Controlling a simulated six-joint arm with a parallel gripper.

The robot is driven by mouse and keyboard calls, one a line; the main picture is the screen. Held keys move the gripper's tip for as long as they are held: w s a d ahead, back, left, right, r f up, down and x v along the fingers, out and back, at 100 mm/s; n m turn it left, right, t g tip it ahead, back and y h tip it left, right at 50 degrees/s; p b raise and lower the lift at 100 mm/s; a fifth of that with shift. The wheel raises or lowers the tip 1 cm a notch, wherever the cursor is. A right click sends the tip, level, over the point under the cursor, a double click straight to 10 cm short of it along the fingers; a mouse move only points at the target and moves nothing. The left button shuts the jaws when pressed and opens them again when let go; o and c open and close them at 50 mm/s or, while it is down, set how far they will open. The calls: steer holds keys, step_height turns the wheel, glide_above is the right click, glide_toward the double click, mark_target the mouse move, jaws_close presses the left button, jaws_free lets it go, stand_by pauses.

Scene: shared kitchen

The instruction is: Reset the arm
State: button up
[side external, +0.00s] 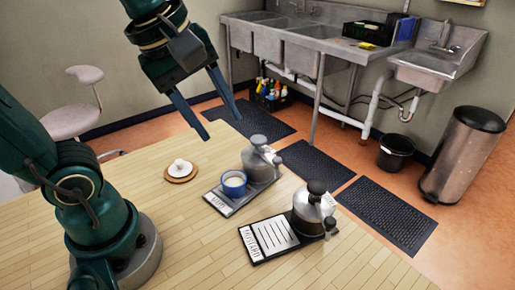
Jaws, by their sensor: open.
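My gripper (221,128) is at the upper middle of the side external view. Its two blue fingers point down and are spread apart, with nothing between them. It is above the wooden table (190,240), to the upper left of the blue cup and clear of everything on the table. My green arm enters from the top and stands on its base at the lower left. No part of the gripper is hidden.
On the table are a round wooden coaster with a white item (180,168), a tray with a blue cup (234,184) and a grey-lidded jar (261,160), and a labelled board (268,238) with a dark-filled jar (311,212).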

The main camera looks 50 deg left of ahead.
steer(key=s+f+m+t, duration=0.1)
steer(key=s+f+m, duration=0.3)
steer(key=m, duration=1.1)
steer(key=shift+f+m, duration=0.4)
steer(key=shift+f, duration=0.25)
